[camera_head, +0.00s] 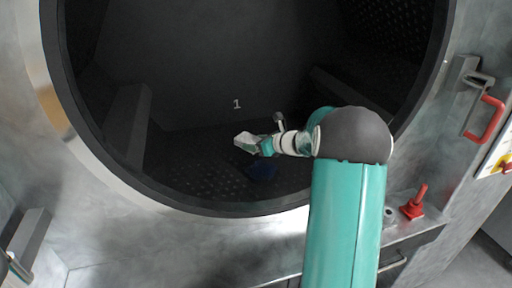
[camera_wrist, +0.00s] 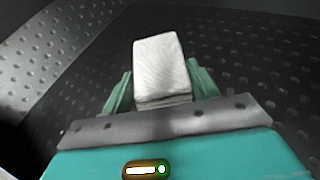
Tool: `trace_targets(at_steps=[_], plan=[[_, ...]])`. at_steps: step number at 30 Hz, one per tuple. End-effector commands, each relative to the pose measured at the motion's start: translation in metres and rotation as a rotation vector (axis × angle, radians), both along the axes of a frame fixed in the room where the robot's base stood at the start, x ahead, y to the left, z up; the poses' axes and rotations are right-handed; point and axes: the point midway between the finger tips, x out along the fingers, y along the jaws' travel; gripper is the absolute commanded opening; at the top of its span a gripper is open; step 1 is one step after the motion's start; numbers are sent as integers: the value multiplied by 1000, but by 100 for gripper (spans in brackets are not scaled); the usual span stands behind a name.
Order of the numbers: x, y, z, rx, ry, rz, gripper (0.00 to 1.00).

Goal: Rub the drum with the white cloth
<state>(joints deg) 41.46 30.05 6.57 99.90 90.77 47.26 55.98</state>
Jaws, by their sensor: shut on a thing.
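The white cloth (camera_wrist: 160,65) is a folded, textured block held between the teal fingers of my gripper (camera_wrist: 162,88). In the head view the cloth (camera_head: 244,141) sticks out to the left from my gripper (camera_head: 257,145), inside the round opening. The drum (camera_head: 200,60) is dark, with a perforated lower wall and a small "1" in its middle. In the wrist view the dimpled drum surface (camera_wrist: 255,50) lies behind and around the cloth. I cannot tell whether the cloth touches it.
The round rim (camera_head: 215,208) of the opening surrounds my arm. A dark blue patch (camera_head: 262,171) lies low in the drum. Raised ribs (camera_head: 125,125) stand on the drum's sides. A red handle (camera_head: 484,118) and a red lever (camera_head: 414,204) are outside at right.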

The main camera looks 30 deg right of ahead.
Motion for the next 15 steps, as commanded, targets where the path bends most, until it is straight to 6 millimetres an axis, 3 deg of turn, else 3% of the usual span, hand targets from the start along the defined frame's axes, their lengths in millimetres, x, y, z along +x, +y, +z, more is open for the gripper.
trace_targets(at_steps=[8, 15], plan=[[0, 0, 2, -1, 0, 0, 37], [0, 0, 20, -2, -2, 1, 37]])
